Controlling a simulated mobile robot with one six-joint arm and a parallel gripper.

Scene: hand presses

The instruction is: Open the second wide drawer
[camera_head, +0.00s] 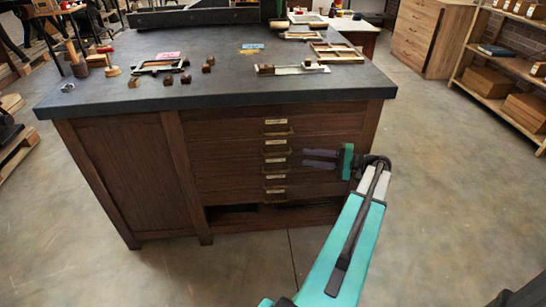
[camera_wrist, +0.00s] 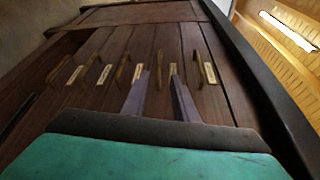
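The dark wooden cabinet (camera_head: 230,180) has a stack of wide drawers, each with a pale label and a brass handle. All of them look shut. The second wide drawer (camera_head: 225,157) is just below the top one; its handle (camera_wrist: 160,70) shows in the wrist view. My gripper (camera_head: 304,159) is open and empty in front of the drawer fronts, its fingers pointing at the handles. In the wrist view my gripper (camera_wrist: 159,74) has one finger on each side of the second handle. The fingers look apart from it; the exact depth gap cannot be told.
A dark stone top (camera_head: 220,85) overhangs the drawers, with small blocks and frames on it. A low open space (camera_head: 235,217) lies under the drawers. A wooden shelf unit (camera_head: 510,70) stands far right. The concrete floor (camera_head: 450,200) before the cabinet is clear.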

